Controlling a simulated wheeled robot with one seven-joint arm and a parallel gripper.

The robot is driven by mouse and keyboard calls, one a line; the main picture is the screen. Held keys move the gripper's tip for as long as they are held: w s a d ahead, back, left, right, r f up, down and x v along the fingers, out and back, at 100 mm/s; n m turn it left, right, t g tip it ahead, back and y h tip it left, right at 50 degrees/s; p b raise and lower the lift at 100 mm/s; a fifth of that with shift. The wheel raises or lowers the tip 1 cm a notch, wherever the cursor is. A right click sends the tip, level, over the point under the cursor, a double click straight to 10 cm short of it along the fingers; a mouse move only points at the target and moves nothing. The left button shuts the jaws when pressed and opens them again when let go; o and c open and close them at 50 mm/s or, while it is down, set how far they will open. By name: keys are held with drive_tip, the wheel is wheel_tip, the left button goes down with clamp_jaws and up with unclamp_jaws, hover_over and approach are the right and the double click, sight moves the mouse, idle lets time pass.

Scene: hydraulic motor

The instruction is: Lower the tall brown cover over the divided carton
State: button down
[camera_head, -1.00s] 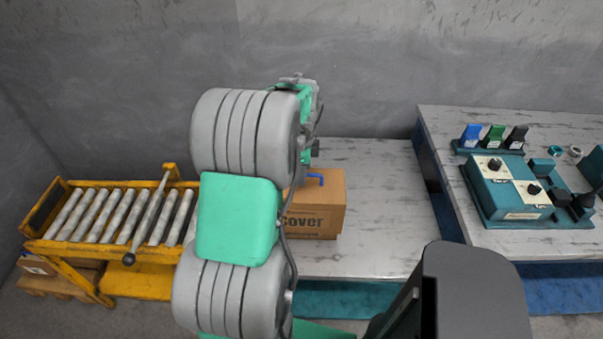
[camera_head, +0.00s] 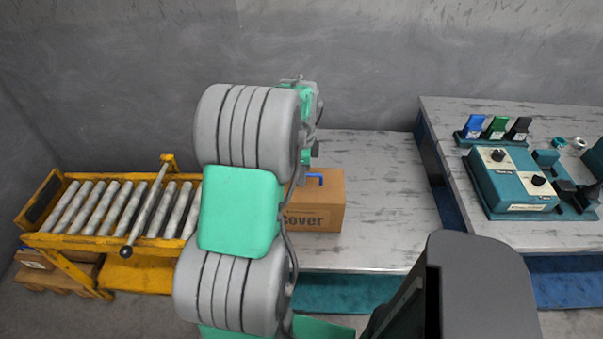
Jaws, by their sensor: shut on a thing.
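The tall brown cover (camera_head: 325,208) stands upright on the marble-topped table, with "over" lettering on its front and a blue handle (camera_head: 315,178) on top. Its left part is behind my arm. The divided carton is not visible; no part of it shows below the cover's front, whose lower edge appears at table level. My gripper (camera_head: 305,160) is above the cover's top by the blue handle, largely hidden by my arm's links. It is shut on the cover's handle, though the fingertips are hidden.
A yellow roller conveyor (camera_head: 98,208) with a lever stands at left. The marble table (camera_head: 385,195) is clear right of the cover. Beyond a gap, another table holds a teal control box (camera_head: 512,183) and blue, green and black pieces (camera_head: 497,127).

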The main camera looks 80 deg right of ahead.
drive_tip(key=shift+f, duration=0.55)
drive_tip(key=c, duration=1.4)
unclamp_jaws()
drive_tip(key=shift+c, duration=0.2)
drive_tip(key=shift+o, duration=0.5)
drive_tip(key=o, duration=0.4)
drive_tip(key=shift+r, duration=0.1)
drive_tip(key=shift+r+p, duration=2.2)
drive_tip(key=shift+r, duration=1.2)
